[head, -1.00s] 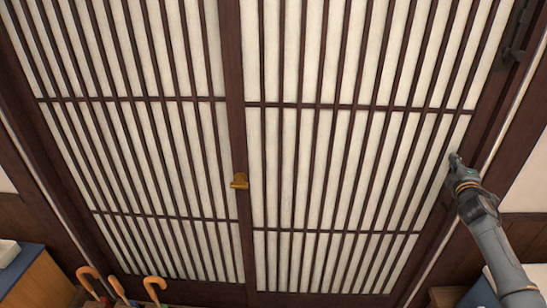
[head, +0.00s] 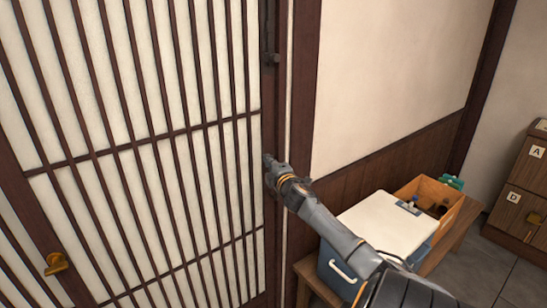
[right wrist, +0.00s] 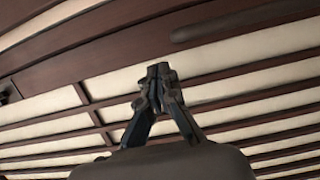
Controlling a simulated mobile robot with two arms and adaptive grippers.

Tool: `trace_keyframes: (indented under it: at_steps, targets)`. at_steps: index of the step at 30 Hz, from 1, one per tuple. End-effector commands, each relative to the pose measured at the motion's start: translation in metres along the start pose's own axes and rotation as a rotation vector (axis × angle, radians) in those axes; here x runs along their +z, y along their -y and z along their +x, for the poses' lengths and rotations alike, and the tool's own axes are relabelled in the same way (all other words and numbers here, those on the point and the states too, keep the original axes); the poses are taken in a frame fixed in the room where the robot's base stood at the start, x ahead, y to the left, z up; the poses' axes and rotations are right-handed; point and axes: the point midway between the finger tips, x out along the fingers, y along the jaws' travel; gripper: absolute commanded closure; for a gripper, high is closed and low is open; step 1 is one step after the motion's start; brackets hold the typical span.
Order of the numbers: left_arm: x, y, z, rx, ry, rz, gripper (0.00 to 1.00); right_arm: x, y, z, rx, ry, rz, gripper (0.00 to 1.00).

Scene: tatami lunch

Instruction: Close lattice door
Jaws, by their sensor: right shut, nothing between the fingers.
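The lattice door (head: 190,150), cream panels behind dark slats, fills the left half of the head view. Its brass handle (head: 56,263) is at the lower left, on a dark upright. The door's dark right-hand upright (head: 271,110) stands close beside the frame post, with a dark metal fitting (head: 270,40) high on it. My right gripper (head: 270,163) is shut and empty in front of that upright. I cannot tell whether it touches. In the right wrist view, its closed fingertips (right wrist: 158,73) show against dark bars and cream panels. My left gripper is not in view.
Right of the door is a cream wall (head: 400,75) with dark wainscot. Lettered wooden drawers (head: 518,200) stand at far right. Grey floor (head: 490,265) is clear between.

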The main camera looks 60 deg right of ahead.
Motion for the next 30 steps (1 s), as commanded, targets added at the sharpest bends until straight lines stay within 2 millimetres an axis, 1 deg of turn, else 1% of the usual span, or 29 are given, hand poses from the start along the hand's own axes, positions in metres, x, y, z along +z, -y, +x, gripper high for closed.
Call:
trace_keyframes:
  at_steps: [1,6,9,13,18,26,28,29,30]
  targets:
    - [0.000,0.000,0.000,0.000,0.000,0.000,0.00,-0.001,0.002,-0.010,-0.003,-0.003,-0.002,1.00]
    - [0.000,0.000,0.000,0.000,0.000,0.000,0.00,-0.003,0.002,-0.040,-0.003,-0.005,0.000,1.00]
    - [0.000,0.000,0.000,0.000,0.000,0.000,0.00,-0.004,0.002,-0.056,-0.002,-0.007,0.000,1.00]
    - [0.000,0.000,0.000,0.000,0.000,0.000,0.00,-0.004,0.002,-0.071,-0.002,-0.007,0.001,1.00]
    - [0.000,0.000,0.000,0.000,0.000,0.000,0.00,-0.004,0.001,-0.081,-0.001,-0.007,0.000,1.00]
    - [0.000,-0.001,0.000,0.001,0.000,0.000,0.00,-0.004,0.002,-0.082,-0.003,-0.006,0.001,1.00]
    - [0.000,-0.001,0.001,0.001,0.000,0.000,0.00,-0.004,0.012,-0.083,-0.019,-0.003,0.011,1.00]
    - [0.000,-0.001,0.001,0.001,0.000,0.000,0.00,-0.003,0.020,-0.083,-0.032,-0.001,0.020,1.00]
    - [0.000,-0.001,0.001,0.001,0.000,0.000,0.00,-0.002,0.035,-0.085,-0.057,0.004,0.036,1.00]
